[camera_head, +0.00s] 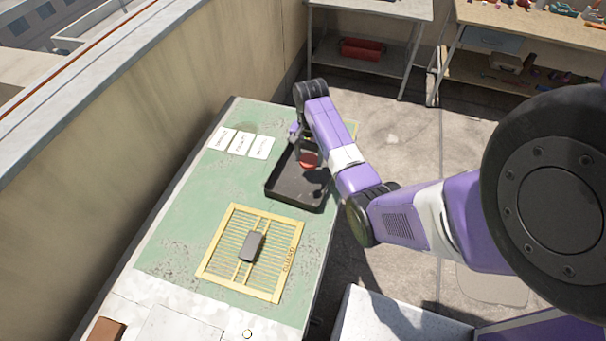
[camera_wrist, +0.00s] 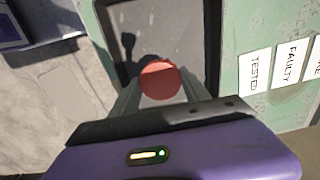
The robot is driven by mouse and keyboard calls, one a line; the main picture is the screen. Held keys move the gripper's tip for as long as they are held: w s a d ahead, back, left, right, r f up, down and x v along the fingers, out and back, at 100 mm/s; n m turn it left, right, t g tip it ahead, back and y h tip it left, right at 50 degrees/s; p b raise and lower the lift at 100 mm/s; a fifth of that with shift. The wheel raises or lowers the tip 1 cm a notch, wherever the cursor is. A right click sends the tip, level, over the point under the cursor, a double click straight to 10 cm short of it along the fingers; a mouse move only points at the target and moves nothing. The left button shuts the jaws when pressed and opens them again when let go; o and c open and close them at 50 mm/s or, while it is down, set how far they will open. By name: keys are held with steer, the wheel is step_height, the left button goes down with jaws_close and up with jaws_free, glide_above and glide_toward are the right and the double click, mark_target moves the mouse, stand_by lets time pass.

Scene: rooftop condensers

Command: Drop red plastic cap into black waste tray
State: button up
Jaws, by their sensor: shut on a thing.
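The red plastic cap (camera_wrist: 160,79) is round and is held between the fingers of my gripper (camera_wrist: 158,92) in the wrist view. In the head view the cap (camera_head: 309,160) shows over the far part of the black waste tray (camera_head: 291,196), partly behind my arm. The tray lies on the green worktop and its floor also shows beyond the cap in the wrist view (camera_wrist: 185,40). My gripper (camera_head: 304,150) is shut on the cap. The cap appears to be above the tray floor, with a shadow on the floor; the exact height is hard to judge.
White cards (camera_head: 241,143), including TESTED and FAULTY, lie left of the tray. A yellow grille (camera_head: 214,257) with a grey block (camera_head: 252,246) on it lies nearer. A wall (camera_head: 150,130) runs along the left. Shelved benches (camera_head: 385,10) stand behind.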

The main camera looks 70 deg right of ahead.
steer(key=shift+f+b, duration=1)
steer(key=shift+f, duration=0.4)
steer(key=shift+r, duration=0.1)
steer(key=o, duration=1.4)
steer(key=shift+r, duration=3.9)
